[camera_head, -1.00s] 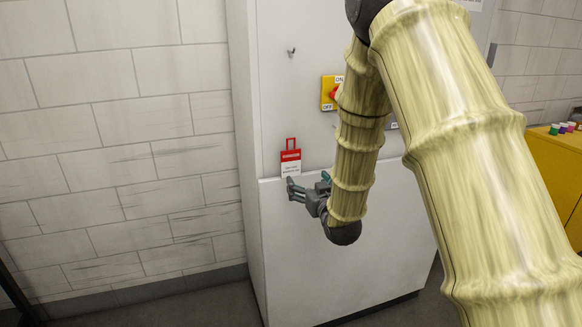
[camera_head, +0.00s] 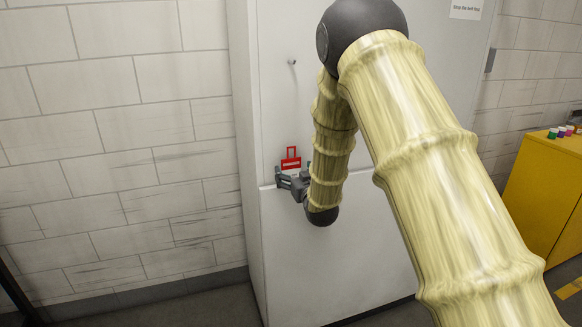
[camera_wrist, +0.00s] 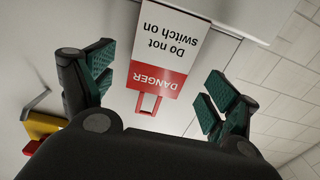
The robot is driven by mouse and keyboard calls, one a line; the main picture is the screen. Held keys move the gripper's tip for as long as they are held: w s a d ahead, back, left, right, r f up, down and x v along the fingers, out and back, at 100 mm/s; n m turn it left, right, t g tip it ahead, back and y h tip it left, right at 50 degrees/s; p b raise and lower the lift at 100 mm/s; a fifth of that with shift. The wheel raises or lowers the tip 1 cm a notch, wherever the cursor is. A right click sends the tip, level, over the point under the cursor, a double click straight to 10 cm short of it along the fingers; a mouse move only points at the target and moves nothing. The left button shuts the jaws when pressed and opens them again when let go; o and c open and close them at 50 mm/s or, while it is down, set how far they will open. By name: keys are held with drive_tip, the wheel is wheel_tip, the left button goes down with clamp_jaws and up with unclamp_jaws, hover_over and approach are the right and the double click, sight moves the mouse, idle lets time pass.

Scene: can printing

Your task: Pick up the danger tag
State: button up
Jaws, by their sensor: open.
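The danger tag (camera_wrist: 166,55) is a white card with a red "DANGER" band and a red loop. In the wrist view it appears upside down, between the two teal-padded fingers of my gripper (camera_wrist: 160,82). The fingers are open, with a gap on each side of the tag. In the head view the tag (camera_head: 291,160) stands upright against the cabinet front, at the ledge. My gripper (camera_head: 290,180) is right in front of its lower part and hides it there.
The grey-white cabinet (camera_head: 350,262) has a small hook (camera_head: 292,62) above the tag. A yellow and red switch (camera_wrist: 42,128) shows at the left in the wrist view. A yellow cabinet (camera_head: 545,185) with small colored items stands at the right. A brick wall is at the left.

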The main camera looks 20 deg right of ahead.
sight(291, 159)
drive_tip(key=shift+w, duration=0.65)
drive_tip(key=shift+c, duration=0.5)
drive_tip(key=c, duration=0.9)
drive_tip(key=shift+r, duration=0.15)
drive_tip(key=shift+r+b, duration=0.5)
drive_tip(key=shift+r, duration=0.4)
drive_tip(key=shift+s+a+r+b, duration=0.15)
drive_tip(key=shift+s+r+b, duration=0.3)
drive_tip(key=shift+r, duration=0.2)
drive_tip(key=s+a+b, duration=0.1)
drive_tip(key=s, duration=0.4)
drive_tip(key=s+a+r+b, duration=0.1)
drive_tip(key=s, duration=0.3)
drive_tip(key=s+a+b, duration=0.1)
drive_tip(key=s+a, duration=0.1)
drive_tip(key=s, duration=0.3)
drive_tip(key=shift+s+a+r, duration=0.1)
drive_tip(key=shift+s+r, duration=0.2)
